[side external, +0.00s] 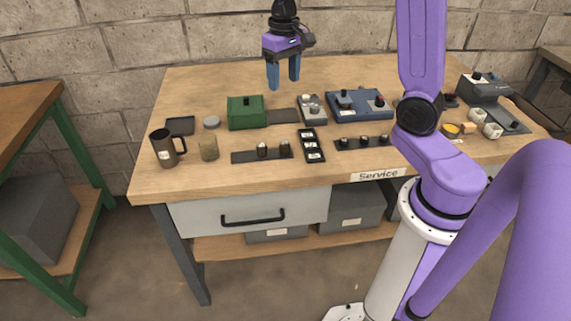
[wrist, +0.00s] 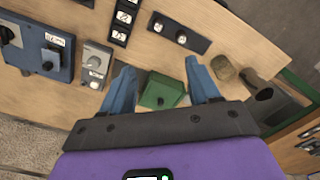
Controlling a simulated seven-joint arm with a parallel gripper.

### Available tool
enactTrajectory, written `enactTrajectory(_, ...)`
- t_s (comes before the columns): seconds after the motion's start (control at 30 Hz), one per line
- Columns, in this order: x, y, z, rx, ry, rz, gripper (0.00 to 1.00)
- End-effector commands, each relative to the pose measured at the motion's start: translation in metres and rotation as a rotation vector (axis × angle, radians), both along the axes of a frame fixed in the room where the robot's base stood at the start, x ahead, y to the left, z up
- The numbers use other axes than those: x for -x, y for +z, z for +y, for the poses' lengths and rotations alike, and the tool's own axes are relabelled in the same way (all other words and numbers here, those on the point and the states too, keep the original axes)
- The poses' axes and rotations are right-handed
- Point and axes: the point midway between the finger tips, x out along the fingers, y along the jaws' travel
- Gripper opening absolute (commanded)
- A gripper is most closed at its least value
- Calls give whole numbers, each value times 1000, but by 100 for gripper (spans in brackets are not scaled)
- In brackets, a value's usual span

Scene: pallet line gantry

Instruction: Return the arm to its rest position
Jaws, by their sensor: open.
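My gripper (side external: 284,76) has blue fingers and a purple body. It hangs above the back part of the wooden bench (side external: 190,88), clear of everything on it. In the wrist view my gripper (wrist: 160,82) is open, with nothing between its fingers. A green box (side external: 246,112) with a dark knob stands on the bench below it. The green box also shows in the wrist view (wrist: 162,92), lower down, between the two fingers in the picture.
A blue control box (side external: 360,104) and a grey switch box (side external: 312,108) stand right of the green box. A dark mug (side external: 164,148) and a small tan pot (side external: 208,148) stand at the left front. Black strips with small parts (side external: 262,154) lie along the front. A brick wall (side external: 200,35) rises behind.

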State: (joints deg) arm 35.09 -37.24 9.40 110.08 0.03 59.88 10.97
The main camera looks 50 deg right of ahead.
Motion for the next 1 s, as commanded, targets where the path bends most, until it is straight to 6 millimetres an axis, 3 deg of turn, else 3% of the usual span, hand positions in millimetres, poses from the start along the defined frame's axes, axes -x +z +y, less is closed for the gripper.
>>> enactTrajectory(0.03, 10, 1, 16, 0, 67, -2, 61)
enactTrajectory(0.2, 47, 1, 58, 0, 272, -5, 61)
enactTrajectory(0.5, 126, -4, 109, -2, 634, -11, 61)
enactTrajectory(0.8, 212, -14, 125, -6, 994, -16, 61)
enactTrajectory(1.0, 253, -21, 121, -7, 1177, -19, 61)
